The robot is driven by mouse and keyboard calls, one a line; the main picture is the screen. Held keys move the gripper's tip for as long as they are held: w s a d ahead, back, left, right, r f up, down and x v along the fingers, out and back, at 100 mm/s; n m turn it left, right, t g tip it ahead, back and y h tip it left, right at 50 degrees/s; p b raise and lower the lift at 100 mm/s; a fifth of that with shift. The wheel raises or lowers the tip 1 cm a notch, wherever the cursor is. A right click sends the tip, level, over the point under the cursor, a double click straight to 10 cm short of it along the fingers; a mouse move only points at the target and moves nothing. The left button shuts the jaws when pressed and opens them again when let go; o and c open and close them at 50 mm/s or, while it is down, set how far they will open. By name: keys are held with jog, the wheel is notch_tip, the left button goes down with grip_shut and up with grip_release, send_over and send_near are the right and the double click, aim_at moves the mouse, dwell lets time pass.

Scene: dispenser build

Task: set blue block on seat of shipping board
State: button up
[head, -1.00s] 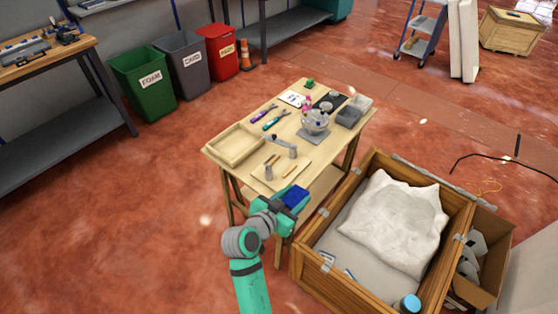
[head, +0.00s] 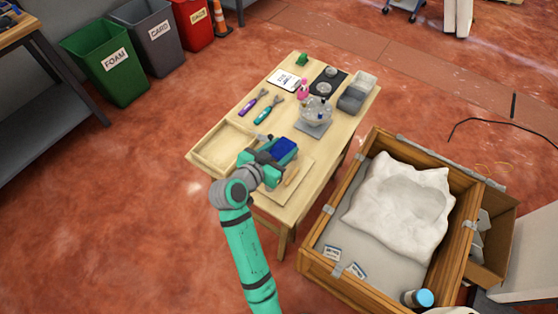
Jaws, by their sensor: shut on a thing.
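My gripper (head: 270,160) is shut on a blue block (head: 285,148) and holds it over the near part of the wooden table. A flat pale board (head: 306,172), which looks like the shipping board, lies on the table below. My gripper and the block cover much of this board. A tan wooden piece (head: 291,177) shows on it, beside my gripper. The seat is hidden or too small to tell. I cannot tell how high the block is above the board.
A shallow wooden tray (head: 203,157) is at the table's left. Purple pliers (head: 252,102), teal pliers (head: 268,109), a clear bowl on a grey base (head: 314,130), grey bins (head: 351,99) and a clipboard (head: 284,79) are farther back. A wooden crate (head: 327,262) stands right of the table.

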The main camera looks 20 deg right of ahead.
notch_tip(320, 180, down, 9)
jog(key=shift+r, duration=0.2)
jog(key=shift+f, duration=0.2)
jog(key=shift+w, duration=0.1)
jog(key=shift+f, duration=0.15)
jog(key=o, duration=1.6)
jog(key=shift+c, duration=0.2)
